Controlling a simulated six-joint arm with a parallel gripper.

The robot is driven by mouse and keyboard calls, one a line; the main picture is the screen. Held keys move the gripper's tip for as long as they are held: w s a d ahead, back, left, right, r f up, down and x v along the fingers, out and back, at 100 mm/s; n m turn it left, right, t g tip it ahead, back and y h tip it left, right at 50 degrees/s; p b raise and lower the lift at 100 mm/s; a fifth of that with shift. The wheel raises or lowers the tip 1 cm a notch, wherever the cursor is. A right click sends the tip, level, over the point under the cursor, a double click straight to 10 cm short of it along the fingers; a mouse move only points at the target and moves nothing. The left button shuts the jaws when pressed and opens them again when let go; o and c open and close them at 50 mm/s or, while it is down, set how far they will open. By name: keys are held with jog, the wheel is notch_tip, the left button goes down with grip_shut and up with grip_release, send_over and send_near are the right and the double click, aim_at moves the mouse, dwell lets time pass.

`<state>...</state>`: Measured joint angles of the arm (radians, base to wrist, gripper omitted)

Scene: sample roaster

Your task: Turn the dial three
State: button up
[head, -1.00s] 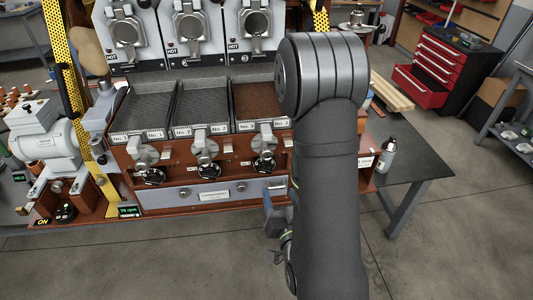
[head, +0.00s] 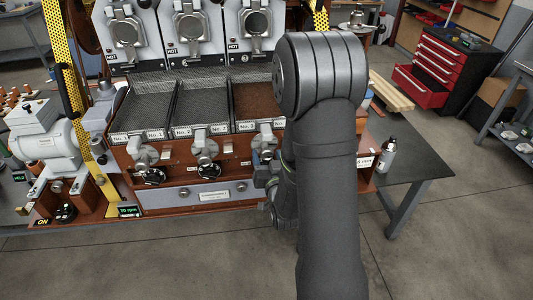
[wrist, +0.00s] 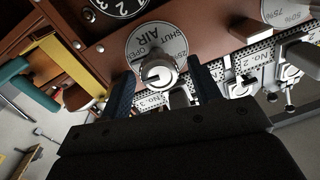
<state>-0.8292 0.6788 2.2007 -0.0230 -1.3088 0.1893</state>
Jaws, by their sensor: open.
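Station three's silver air dial (head: 263,141) is on the wooden front panel below the No. 3 tray, left of my arm in the head view. In the wrist view, the air dial (wrist: 141,47) has a round silver knob and printed markings. My gripper (wrist: 162,70) is open, with one dark blue finger on each side of the knob. I cannot tell whether either finger touches it. Part of a black numbered dial (wrist: 118,8) shows at the top edge of the wrist view.
Similar silver dials (head: 206,146) and black dials (head: 208,170) sit to the left under trays No. 1 and No. 2. A grey drawer front (head: 165,197) runs below. A bottle (head: 387,155) stands on the dark table (head: 420,165) at the right.

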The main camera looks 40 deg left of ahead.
jog(key=shift+x, duration=1)
jog(key=shift+c, duration=0.3)
jog(key=c, duration=0.9)
jog(key=shift+m+t, duration=0.3)
jog(key=shift+m, duration=2)
jog(key=o, duration=1)
jog(key=shift+c, duration=0.2)
